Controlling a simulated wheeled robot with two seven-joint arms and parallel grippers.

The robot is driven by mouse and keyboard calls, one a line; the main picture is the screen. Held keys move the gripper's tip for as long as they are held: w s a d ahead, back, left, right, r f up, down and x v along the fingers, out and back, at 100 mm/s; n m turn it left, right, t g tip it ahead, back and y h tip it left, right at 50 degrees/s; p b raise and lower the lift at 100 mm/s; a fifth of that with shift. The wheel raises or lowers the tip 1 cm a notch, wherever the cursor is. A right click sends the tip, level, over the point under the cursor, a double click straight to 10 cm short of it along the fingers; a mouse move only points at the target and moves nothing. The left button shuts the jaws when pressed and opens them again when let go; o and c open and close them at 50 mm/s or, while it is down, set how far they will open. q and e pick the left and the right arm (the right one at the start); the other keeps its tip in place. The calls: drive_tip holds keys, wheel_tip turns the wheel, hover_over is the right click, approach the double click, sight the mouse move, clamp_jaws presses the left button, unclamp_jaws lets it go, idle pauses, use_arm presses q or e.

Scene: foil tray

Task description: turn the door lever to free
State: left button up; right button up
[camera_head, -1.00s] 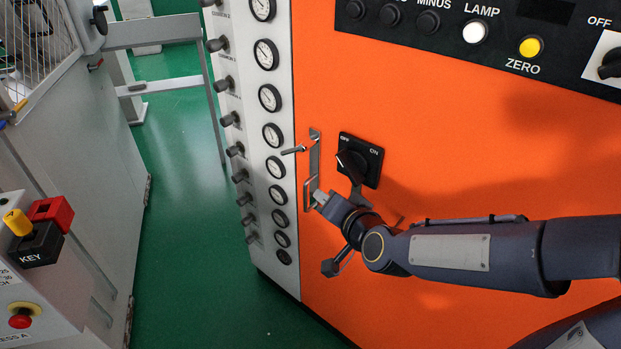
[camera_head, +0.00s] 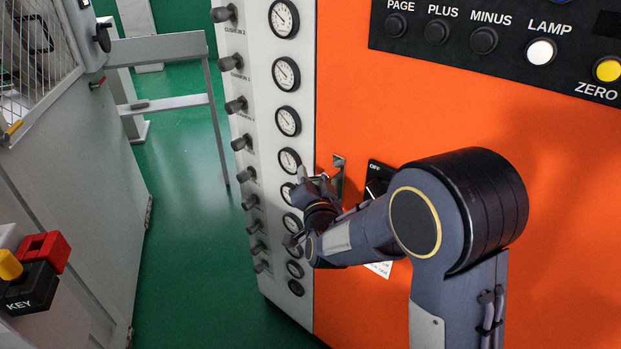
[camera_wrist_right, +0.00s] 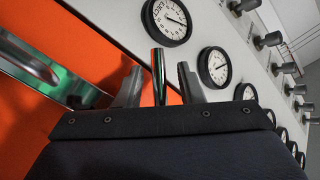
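The door lever (camera_wrist_right: 158,65) is a shiny metal rod. In the right wrist view it stands between the two fingers of my right gripper (camera_wrist_right: 160,88), with small gaps showing on both sides. The fingers are apart and not closed on it. In the head view the lever's metal plate (camera_head: 338,172) shows on the left edge of the orange cabinet door, and my right gripper (camera_head: 314,180) covers most of the lever. A metal bar by the plate (camera_wrist_right: 35,70) shows at the left of the wrist view. My left gripper is not in view.
A white panel of gauges (camera_head: 287,75) and knobs borders the orange door (camera_head: 440,110) on its left. A black switch (camera_head: 376,180) is just right of the lever, partly behind my right arm. The green floor (camera_head: 185,200) at left is clear.

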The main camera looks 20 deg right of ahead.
drive_tip(key=shift+w, duration=0.1)
clamp_jaws()
idle(0.3)
